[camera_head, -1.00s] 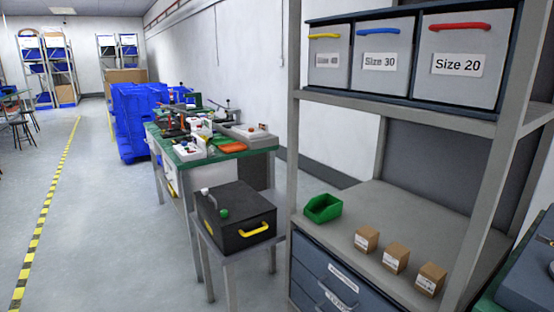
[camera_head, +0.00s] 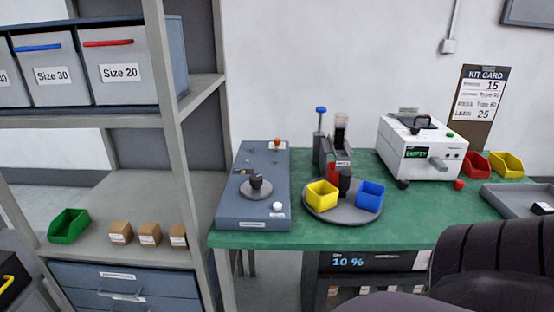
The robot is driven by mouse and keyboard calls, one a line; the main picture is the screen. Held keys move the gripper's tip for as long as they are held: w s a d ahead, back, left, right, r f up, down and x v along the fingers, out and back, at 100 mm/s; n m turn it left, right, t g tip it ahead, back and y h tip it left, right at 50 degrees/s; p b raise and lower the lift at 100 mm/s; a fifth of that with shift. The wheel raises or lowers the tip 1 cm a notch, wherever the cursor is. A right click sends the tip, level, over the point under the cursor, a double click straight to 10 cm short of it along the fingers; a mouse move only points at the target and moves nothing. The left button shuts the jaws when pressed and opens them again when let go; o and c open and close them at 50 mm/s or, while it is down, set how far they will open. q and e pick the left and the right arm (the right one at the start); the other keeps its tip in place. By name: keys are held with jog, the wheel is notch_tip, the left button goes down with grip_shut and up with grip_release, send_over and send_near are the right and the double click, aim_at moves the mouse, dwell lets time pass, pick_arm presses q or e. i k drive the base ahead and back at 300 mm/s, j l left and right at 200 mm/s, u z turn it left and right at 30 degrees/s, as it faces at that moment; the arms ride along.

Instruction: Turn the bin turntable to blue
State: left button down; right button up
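The bin turntable (camera_head: 341,214) is a round grey disc on the green bench, right of a blue-grey box. It carries a yellow bin (camera_head: 322,194) at front left, a blue bin (camera_head: 370,196) at right and a red bin (camera_head: 333,171) at the back, partly hidden. A dark knob (camera_head: 345,178) stands upright at its middle. Neither of my grippers shows in the head view.
The green bench (camera_head: 400,236) also holds a blue-grey box (camera_head: 256,190) with a dark knob, a white machine (camera_head: 421,148), and red and yellow bins at right. A shelf rack (camera_head: 182,130) stands at left.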

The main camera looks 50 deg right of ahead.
aim_at(338, 197)
jog(key=z, duration=2.1)
